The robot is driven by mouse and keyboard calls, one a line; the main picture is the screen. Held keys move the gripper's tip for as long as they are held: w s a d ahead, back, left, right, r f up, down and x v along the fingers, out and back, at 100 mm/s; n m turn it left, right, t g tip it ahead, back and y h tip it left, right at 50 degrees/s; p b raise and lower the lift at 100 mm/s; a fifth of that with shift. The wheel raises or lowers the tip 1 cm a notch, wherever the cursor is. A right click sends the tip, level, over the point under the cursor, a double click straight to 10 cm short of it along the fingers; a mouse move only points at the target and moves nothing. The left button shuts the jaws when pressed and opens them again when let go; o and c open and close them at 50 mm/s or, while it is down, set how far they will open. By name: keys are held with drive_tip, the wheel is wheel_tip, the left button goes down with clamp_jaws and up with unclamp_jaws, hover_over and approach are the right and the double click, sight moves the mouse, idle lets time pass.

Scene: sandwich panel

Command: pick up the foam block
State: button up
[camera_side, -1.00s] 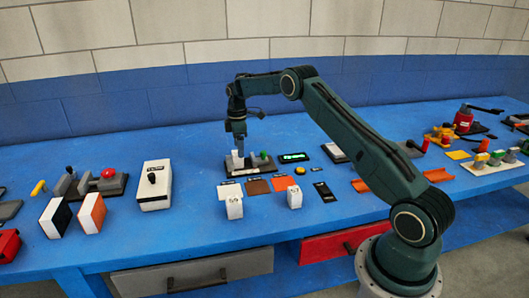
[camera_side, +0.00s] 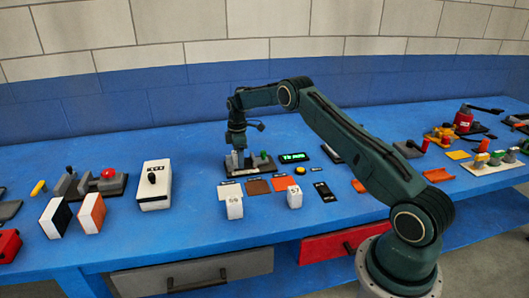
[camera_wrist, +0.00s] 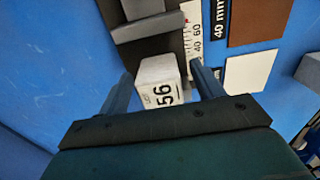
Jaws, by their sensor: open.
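A white block (camera_wrist: 157,74) marked 56, which I take for the foam block, stands at a grey caliper-like gauge (camera_wrist: 150,28) in the wrist view. My gripper (camera_wrist: 161,72) is open, with one finger on each side of it; whether either finger touches it, I cannot tell. In the side view my gripper (camera_side: 238,162) points down over the gauge and mostly hides this block. Two other white numbered blocks stand in front on the blue table: one at the left (camera_side: 234,208) and one at the right (camera_side: 294,197).
Beside the gauge are a green-lit display (camera_side: 294,157) and a yellow button (camera_side: 300,170). Brown (camera_side: 258,187) and orange (camera_side: 284,183) pads lie in front. A white switch box (camera_side: 155,186) stands to the left. The blue table (camera_side: 190,230) is clear near its front edge.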

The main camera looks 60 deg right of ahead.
drive_tip(key=c, duration=1.2)
drive_tip(key=shift+o, duration=0.2)
drive_tip(key=shift+r, duration=0.1)
wheel_tip(320, 180, up, 20)
idle(0.3)
